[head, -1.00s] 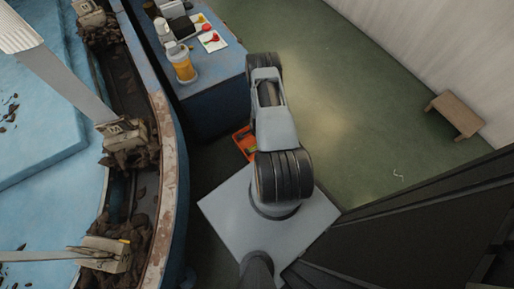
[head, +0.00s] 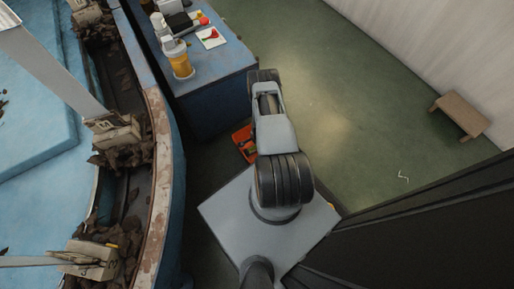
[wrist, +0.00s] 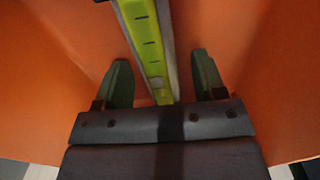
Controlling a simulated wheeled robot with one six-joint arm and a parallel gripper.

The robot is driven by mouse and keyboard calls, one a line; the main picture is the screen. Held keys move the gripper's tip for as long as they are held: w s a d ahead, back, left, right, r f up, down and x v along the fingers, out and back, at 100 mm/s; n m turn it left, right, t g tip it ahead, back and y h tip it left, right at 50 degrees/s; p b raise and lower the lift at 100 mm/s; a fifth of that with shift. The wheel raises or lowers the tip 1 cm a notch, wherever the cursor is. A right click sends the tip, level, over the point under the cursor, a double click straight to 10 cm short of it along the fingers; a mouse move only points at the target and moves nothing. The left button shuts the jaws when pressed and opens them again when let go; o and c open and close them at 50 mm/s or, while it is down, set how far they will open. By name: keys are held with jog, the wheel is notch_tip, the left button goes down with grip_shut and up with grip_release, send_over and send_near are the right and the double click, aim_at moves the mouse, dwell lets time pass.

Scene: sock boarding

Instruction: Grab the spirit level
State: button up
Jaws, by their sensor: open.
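The spirit level (wrist: 147,42) is a long yellow-green bar with dark marks and a grey edge. In the wrist view it runs from the top edge down between the fingers of my gripper (wrist: 161,60). The two dark green fingers are apart, one on each side of the level, with a gap to it on both sides. The level's near end meets the gripper's dark body in the picture; I cannot tell whether they touch. In the head view my arm hides the gripper, and I cannot make out the level clearly.
An orange container (wrist: 50,85) surrounds the gripper; it shows partly in the head view (head: 241,135) beside my arm. A blue bench (head: 215,98) with a jar (head: 180,63) stands beyond it. A large blue machine (head: 168,190) fills the left.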

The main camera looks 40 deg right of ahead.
jog(key=c, duration=1.1)
jog(key=shift+r, duration=0.1)
